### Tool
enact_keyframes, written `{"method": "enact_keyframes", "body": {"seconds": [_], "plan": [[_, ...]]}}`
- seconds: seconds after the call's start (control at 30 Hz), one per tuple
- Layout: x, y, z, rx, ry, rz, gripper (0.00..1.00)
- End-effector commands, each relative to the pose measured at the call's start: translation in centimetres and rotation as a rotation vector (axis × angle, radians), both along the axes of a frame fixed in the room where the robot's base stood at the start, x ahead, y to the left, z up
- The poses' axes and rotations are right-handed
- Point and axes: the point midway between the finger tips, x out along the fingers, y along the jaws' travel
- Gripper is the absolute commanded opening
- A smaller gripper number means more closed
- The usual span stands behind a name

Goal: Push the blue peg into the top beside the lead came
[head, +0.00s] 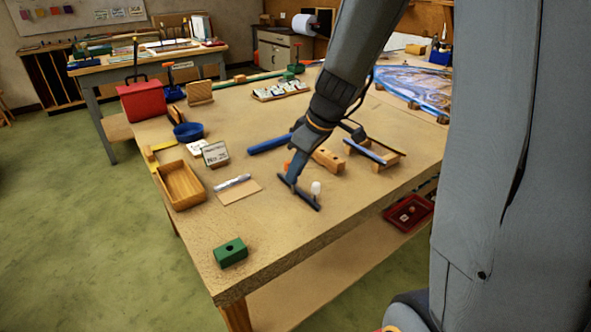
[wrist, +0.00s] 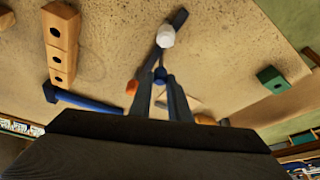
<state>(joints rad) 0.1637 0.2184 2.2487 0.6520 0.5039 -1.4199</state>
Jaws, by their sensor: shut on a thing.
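My gripper (wrist: 160,83) is shut on the blue peg (wrist: 160,73), which shows between the fingertips in the wrist view. In the head view my gripper (head: 294,178) is low over the workbench top, and the peg cannot be made out. The lead came (head: 305,197) is a dark, narrow bar lying on the top; it also shows in the wrist view (wrist: 178,20), running toward the peg. A white peg (head: 316,187) stands against or beside the came. I cannot tell whether the blue peg touches the top or the came.
A wooden block with holes (head: 328,160), an orange piece (wrist: 132,88) and a blue bar (head: 268,144) lie close by. A rack (head: 390,160) stands to the right. A green block (head: 230,253) sits at the near corner. The top in front of the came is clear.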

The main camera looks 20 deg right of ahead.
Motion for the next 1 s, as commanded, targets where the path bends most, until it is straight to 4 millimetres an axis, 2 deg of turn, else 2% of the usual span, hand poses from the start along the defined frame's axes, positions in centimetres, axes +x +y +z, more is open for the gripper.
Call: {"method": "enact_keyframes", "body": {"seconds": [0.6,0.63,0.73,1.0], "plan": [[-0.03,0.0,-0.79,0.0,0.001,0.0,0.0],[-0.04,-0.01,-0.75,0.0,0.001,0.0,0.21],[-0.04,-0.01,-0.72,0.0,0.001,0.0,0.38],[-0.02,-0.02,-0.65,0.0,0.0,0.0,0.38]]}}
